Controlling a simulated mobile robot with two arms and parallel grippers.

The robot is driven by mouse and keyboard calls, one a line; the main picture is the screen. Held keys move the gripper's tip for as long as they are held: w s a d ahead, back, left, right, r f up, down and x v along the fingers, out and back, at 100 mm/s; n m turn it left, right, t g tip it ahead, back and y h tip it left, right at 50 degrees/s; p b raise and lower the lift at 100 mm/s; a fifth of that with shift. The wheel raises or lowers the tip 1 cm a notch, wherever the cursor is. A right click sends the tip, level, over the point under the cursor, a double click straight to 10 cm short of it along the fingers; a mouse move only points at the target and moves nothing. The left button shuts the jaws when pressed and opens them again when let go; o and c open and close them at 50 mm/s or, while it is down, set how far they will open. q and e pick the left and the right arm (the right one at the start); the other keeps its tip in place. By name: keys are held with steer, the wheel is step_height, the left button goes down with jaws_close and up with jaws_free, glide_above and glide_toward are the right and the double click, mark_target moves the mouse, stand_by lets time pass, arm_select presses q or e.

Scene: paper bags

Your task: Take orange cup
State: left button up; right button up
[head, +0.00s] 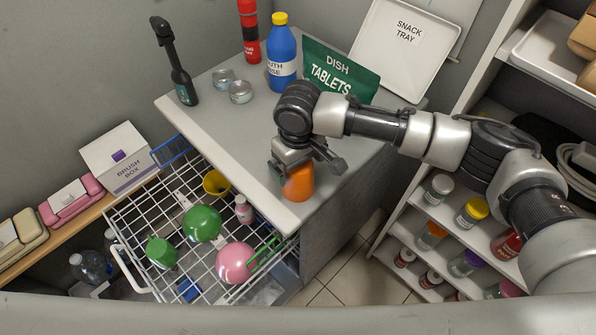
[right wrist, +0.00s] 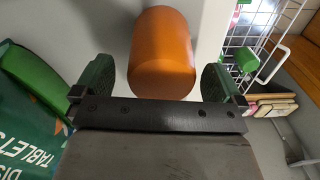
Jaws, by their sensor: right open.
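The orange cup (head: 299,184) stands on the grey counter (head: 215,125), close to its front right corner. My right gripper (head: 310,165) is just above and behind the cup in the head view and hides its upper part. In the right wrist view the cup (right wrist: 163,55) lies between and a little beyond the two open fingers (right wrist: 160,80), with a gap on each side. The fingers do not appear to touch it. My left gripper is not in view.
Shelves with jars (head: 440,190) stand right.

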steer(key=shift+f, duration=0.65)
steer(key=shift+s+f, duration=0.1)
steer(key=shift+f, duration=0.5)
steer(key=shift+c, duration=0.8)
steer(key=c, duration=0.7)
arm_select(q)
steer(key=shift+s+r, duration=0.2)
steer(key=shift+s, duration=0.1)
arm_select(e)
steer(key=shift+c, duration=0.5)
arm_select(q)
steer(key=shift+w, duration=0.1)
arm_select(e)
steer(key=shift+r, duration=0.15)
